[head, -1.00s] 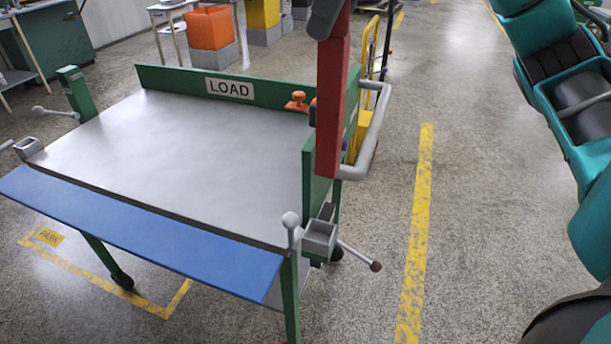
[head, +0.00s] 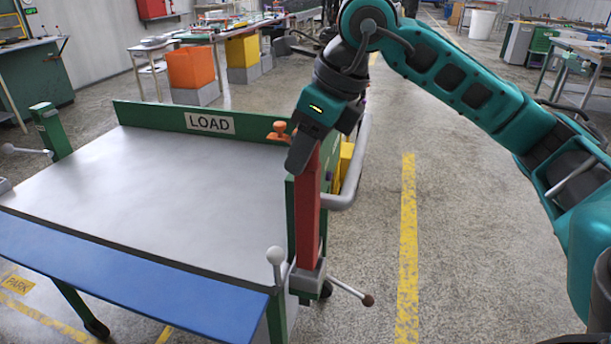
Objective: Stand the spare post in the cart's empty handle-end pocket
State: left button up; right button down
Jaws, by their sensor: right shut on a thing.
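The spare post is a long red bar (head: 308,215), standing nearly upright at the near right corner of the cart (head: 170,195). My right gripper (head: 304,155) is shut on the post's upper end, and its dark fingers cover the top. The post's lower end meets the grey square pocket (head: 307,281) at the handle-end corner. It looks to be in the pocket's mouth; how deep it sits I cannot tell. My left gripper is not in view.
A white-knobbed lever (head: 276,256) stands just left of the pocket, and a dark-knobbed rod (head: 352,291) sticks out right. The grey handle (head: 357,175) is behind the post. A green post (head: 50,130) stands at the far left corner. Floor to the right is clear.

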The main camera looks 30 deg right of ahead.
aim_at(306, 172)
notch_tip(306, 172, down, 4)
jog(key=shift+r+b, duration=0.1)
jog(key=shift+b, duration=0.2)
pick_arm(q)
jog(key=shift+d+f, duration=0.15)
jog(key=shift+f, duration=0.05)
pick_arm(e)
jog(key=shift+f, duration=0.35)
jog(key=c, duration=0.7)
grip_release()
jog(key=shift+r, duration=0.5)
pick_arm(q)
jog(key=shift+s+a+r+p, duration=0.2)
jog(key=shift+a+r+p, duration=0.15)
jog(key=shift+p, duration=0.55)
pick_arm(e)
jog(key=v, duration=1.1)
jog(key=shift+s+d+r, duration=0.1)
jog(key=shift+s+r, duration=0.1)
